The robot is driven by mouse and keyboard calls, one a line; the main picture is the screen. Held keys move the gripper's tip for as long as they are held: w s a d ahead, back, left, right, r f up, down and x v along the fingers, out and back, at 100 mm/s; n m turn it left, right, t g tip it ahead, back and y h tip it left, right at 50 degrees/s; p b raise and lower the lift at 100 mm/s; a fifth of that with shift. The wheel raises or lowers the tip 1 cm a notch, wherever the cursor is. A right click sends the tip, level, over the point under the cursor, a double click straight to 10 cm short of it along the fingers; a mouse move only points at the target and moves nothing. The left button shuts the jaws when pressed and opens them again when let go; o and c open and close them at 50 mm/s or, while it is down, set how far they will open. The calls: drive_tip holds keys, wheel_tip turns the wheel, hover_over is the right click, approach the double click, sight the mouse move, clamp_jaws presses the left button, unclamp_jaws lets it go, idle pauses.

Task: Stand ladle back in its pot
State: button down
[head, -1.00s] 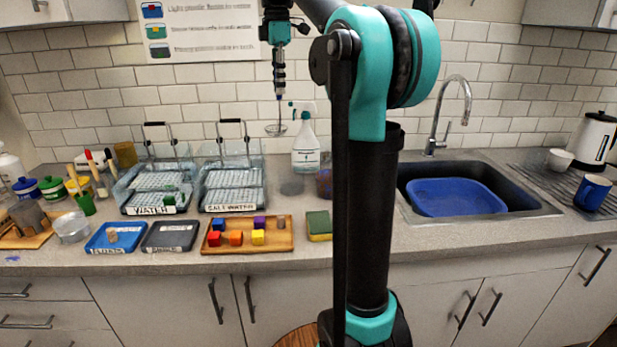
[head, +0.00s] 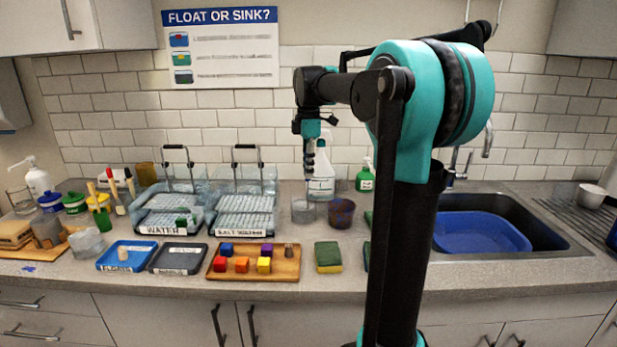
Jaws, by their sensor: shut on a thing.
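My gripper (head: 309,166) points straight down in front of the back wall and is shut on the ladle. Only a thin stretch of the ladle's handle (head: 308,188) shows below the fingers, upright. Its lower end is at or in a clear grey pot (head: 303,212) on the counter; its flat round head cannot be made out. I cannot tell whether it touches the pot's bottom. A dark purple-brown container (head: 341,213) stands just right of the clear pot.
A spray bottle (head: 321,180) stands close behind the gripper. Wire-handled tubs (head: 240,233) are to the left. A wooden tray (head: 288,274) with coloured cubes and a green sponge (head: 327,256) lie in front. A green soap bottle (head: 365,180) stands right, before the sink.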

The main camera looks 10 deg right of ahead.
wheel_tip(320, 180, down, 3)
drive_tip(key=shift+r, duration=0.15)
drive_tip(key=c, duration=1.5)
unclamp_jaws()
wheel_tip(320, 180, up, 12)
drive_tip(key=shift+r, duration=0.1)
